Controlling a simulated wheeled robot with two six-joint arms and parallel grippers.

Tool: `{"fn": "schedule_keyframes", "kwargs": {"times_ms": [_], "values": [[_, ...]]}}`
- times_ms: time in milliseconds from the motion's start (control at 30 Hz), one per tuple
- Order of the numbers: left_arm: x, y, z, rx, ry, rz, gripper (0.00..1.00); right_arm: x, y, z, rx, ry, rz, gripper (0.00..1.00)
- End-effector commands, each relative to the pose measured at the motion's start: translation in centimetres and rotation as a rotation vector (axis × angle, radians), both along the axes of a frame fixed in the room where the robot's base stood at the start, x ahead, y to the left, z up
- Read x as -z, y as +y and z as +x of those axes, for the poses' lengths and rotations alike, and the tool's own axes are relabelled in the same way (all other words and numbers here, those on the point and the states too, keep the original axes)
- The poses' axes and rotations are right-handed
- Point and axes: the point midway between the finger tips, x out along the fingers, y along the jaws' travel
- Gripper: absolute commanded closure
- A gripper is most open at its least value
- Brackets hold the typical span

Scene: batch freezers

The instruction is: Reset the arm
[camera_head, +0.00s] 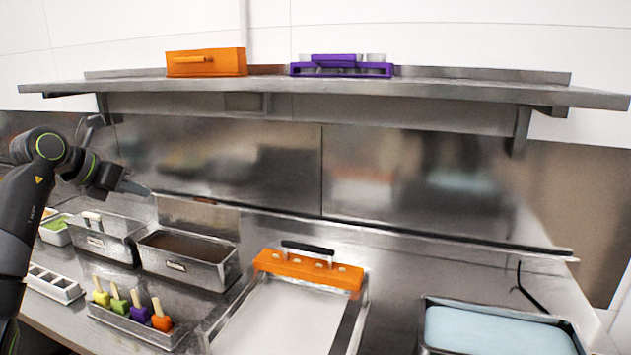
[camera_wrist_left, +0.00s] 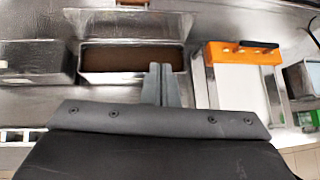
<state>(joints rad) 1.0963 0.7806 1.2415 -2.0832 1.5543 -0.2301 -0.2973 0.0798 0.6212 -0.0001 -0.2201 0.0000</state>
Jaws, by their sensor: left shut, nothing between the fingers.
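My left arm comes in from the left in the head view. Its gripper (camera_head: 136,188) is raised in front of the steel back wall, above the metal bins. The left wrist view shows the two fingers (camera_wrist_left: 161,84) pressed together with nothing between them. In that view they overlap the metal bin with brown contents (camera_wrist_left: 128,60). My right arm and gripper do not show in either view.
A steel shelf (camera_head: 440,88) carries an orange box (camera_head: 206,62) and a purple rack (camera_head: 341,70). On the counter are a lidded bin (camera_head: 105,243), the brown-filled bin (camera_head: 190,262), colored scoops (camera_head: 133,309), an orange-headed tray (camera_head: 308,272) and a blue-filled pan (camera_head: 495,332).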

Motion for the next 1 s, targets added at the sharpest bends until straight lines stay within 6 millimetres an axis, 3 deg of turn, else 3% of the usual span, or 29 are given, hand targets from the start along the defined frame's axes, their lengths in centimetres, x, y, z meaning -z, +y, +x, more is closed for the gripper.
{"fn": "schedule_keyframes", "kwargs": {"times_ms": [300, 433, 567, 767, 867, 1000], "values": [[3.3, -6.8, 0.4, 0.109, -0.178, -0.285, 1.0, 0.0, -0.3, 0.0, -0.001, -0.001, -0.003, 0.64], [4.5, -10.3, -0.9, 0.138, -0.272, -0.529, 1.0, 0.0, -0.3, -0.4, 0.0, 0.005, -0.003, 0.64], [5.2, -12.0, -2.9, 0.114, -0.348, -0.812, 1.0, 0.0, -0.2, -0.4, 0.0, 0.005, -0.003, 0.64], [6.5, -11.1, -6.4, -0.037, -0.412, -1.268, 1.0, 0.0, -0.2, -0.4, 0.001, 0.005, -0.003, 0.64], [7.9, -9.2, -8.3, -0.168, -0.422, -1.492, 1.0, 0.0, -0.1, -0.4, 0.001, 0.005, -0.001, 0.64], [11.4, -5.8, -11.0, -0.415, -0.411, -1.783, 1.0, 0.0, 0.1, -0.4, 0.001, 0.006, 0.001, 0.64]]}}
